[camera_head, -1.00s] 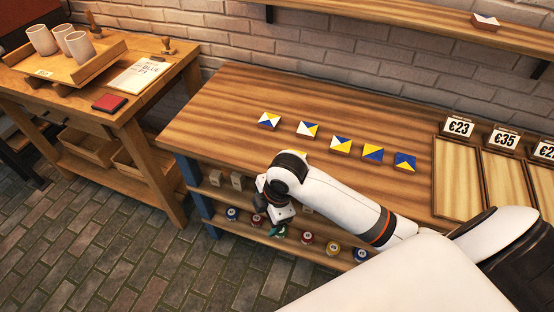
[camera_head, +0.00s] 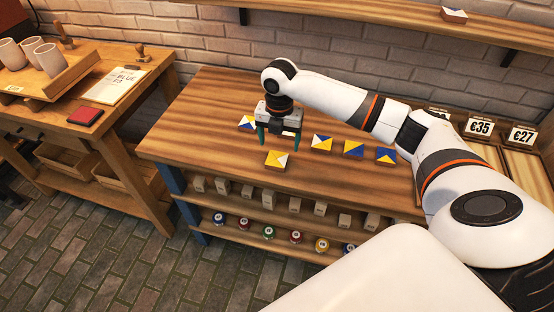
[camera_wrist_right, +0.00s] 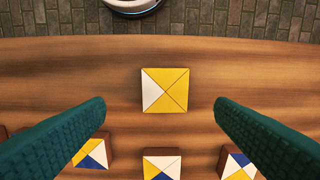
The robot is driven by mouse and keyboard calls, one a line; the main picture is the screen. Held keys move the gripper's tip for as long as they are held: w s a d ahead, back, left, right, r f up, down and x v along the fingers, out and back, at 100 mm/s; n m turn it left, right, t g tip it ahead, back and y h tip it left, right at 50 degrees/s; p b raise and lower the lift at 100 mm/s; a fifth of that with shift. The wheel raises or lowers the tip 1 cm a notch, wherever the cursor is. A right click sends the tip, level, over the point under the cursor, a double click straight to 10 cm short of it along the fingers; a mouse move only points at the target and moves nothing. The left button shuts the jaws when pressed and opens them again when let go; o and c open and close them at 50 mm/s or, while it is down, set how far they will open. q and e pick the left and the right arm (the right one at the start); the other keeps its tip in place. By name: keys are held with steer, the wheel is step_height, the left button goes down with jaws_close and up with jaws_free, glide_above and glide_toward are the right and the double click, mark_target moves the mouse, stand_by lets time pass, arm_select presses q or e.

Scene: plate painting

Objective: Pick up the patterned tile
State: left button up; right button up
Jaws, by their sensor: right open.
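A yellow-and-white patterned tile (camera_head: 277,160) lies alone on the workbench, in front of a row of other tiles. In the right wrist view this tile (camera_wrist_right: 165,90) lies flat, its top split by diagonals into a white triangle and yellow ones. My right gripper (camera_head: 279,138) points down above the bench near it, open and empty. In the right wrist view the gripper's green fingers (camera_wrist_right: 161,104) stand on either side of the tile with gaps on both sides. My left gripper is out of view.
Blue, yellow and white tiles (camera_head: 353,149) form a row behind; my gripper partly hides some. Wooden trays with price signs (camera_head: 479,128) stand at the right. Small blocks and paint jars (camera_head: 269,232) fill the shelves below. The bench (camera_head: 205,140) is clear left of the tiles.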

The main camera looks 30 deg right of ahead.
mark_target(277, 158)
steer(key=shift+w+a+f+p, duration=0.15)
steer(key=shift+f+p, duration=0.1)
steer(key=shift+f, duration=1.5)
steer(key=shift+w+a+f+p, duration=0.1)
steer(key=shift+f+p, duration=0.1)
steer(key=shift+f, duration=1.5)
steer(key=c, duration=1.1)
steer(key=shift+r, duration=0.1)
